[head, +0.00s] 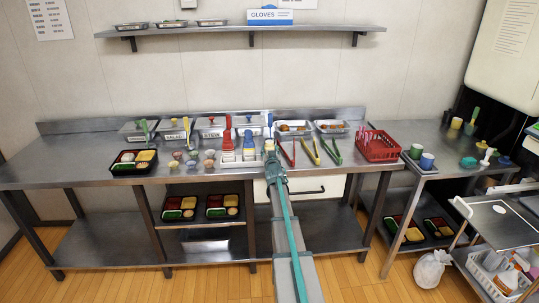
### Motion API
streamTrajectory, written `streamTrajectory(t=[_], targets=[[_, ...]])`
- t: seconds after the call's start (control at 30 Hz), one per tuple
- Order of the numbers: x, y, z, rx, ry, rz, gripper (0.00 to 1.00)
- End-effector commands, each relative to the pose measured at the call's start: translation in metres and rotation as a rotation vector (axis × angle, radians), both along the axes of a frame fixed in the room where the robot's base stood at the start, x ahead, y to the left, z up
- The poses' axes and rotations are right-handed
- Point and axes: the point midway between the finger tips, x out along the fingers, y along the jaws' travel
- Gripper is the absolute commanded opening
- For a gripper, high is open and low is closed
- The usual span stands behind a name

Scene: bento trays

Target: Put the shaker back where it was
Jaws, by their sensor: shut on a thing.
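My gripper (271,157) is over the counter at its middle, pointing away from the camera. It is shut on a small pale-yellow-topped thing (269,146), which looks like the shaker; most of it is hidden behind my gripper. I cannot tell whether its base touches the counter (190,176).
Small bowls (193,165) and a black bento tray (118,171) are at left. Lidded containers (213,126) line the back.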

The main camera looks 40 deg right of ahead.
Motion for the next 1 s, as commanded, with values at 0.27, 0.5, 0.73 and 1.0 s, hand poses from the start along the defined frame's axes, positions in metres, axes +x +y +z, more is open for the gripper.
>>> streamTrajectory(t=[0.27,0.5,0.73,1.0], targets=[[0.0000,0.0001,-0.0031,0.000,-0.001,0.000,0.41],[-0.0001,0.0000,-0.0064,0.001,-0.001,0.000,0.59],[0.0000,0.0000,-0.0063,0.001,-0.001,0.000,0.73],[0.0000,0.0000,-0.0029,-0.001,-0.001,0.000,0.73]])
